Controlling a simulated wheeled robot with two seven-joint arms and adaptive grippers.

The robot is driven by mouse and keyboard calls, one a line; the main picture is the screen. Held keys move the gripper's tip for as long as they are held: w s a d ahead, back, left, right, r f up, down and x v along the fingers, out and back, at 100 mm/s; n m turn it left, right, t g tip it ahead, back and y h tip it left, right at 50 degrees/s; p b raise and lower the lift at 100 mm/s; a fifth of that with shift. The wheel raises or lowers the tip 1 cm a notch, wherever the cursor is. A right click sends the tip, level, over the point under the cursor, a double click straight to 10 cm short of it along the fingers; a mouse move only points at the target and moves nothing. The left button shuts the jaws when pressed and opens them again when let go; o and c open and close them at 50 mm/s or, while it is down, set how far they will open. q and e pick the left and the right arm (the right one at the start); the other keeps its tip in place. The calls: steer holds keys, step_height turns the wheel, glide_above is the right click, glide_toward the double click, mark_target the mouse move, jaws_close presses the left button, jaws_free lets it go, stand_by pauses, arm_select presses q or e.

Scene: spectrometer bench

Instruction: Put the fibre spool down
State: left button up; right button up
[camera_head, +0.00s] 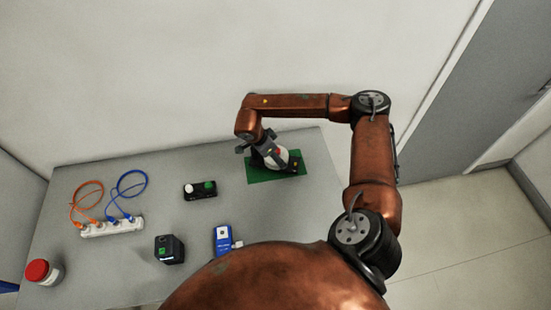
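The fibre spool (281,160), a pale round disc partly hidden by my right gripper, is at the green mat (292,175) on the right part of the bench. My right gripper (270,157) reaches down over the spool from above and overlaps it in the camera_head view. I cannot tell whether its fingers are closed on the spool, or whether the spool touches the mat. My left gripper is not in view.
On the grey bench (130,185) are a black two-button box (201,191), a white power strip (112,227) with orange and blue cables, a black cube device (169,250), a blue meter (223,238) and a red-lidded jar (42,272). A wall stands behind.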

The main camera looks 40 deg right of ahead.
steer(key=shift+f, duration=0.95)
steer(key=o, duration=1.3)
steer(key=shift+f, duration=0.1)
steer(key=shift+r, duration=0.25)
steer(key=b+v, duration=0.1)
steer(key=v, duration=1)
steer(key=shift+a+r, duration=0.15)
steer(key=shift+r, duration=0.25)
